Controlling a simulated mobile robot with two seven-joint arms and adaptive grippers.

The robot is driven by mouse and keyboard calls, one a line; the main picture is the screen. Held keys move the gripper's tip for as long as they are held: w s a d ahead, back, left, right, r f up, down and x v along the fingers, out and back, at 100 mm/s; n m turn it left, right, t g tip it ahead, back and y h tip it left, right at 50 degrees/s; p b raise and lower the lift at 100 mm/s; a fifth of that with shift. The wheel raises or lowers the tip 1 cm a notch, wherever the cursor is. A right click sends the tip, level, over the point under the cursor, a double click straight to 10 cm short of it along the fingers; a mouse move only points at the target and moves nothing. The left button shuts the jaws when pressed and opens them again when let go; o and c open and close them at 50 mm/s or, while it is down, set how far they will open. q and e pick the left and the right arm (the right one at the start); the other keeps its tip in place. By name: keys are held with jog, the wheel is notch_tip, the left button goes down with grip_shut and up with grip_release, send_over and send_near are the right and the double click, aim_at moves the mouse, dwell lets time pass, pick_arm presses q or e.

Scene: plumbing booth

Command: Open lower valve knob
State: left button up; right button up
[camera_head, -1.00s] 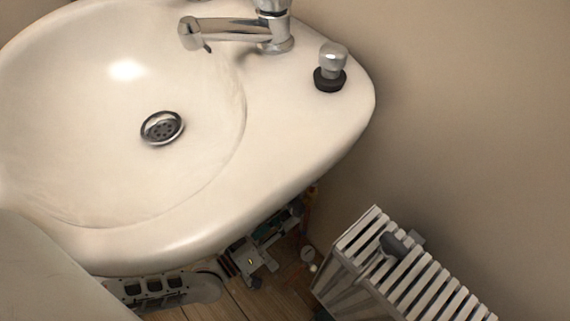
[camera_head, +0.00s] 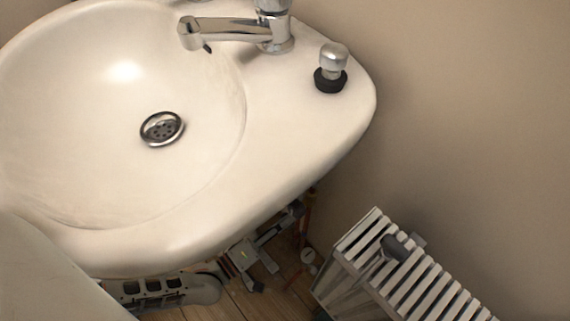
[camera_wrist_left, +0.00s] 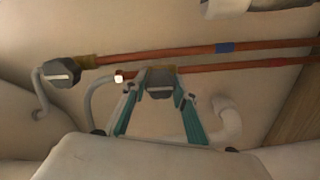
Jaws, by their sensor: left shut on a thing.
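In the left wrist view, two grey valve knobs show under the sink. My left gripper (camera_wrist_left: 160,90), with teal fingers, is shut on the valve knob (camera_wrist_left: 161,78) of the pipe with the red band (camera_wrist_left: 255,62). One finger is on each side of the knob. The other valve knob (camera_wrist_left: 62,72) is apart from the fingers, at left, on the pipe with the blue band (camera_wrist_left: 225,48). In the head view, part of my left gripper (camera_head: 252,258) shows below the sink edge; the knobs and fingertips are hidden there. My right gripper is not in view.
The white sink (camera_head: 300,150) with its tap (camera_head: 235,30) overhangs my left arm. A white slatted radiator (camera_head: 400,275) stands at the lower right beside the wall. In the wrist view, a white pipe bend (camera_wrist_left: 226,118) is right of the fingers.

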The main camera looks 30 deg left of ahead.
pick_arm(q)
jog(key=o, duration=1.1)
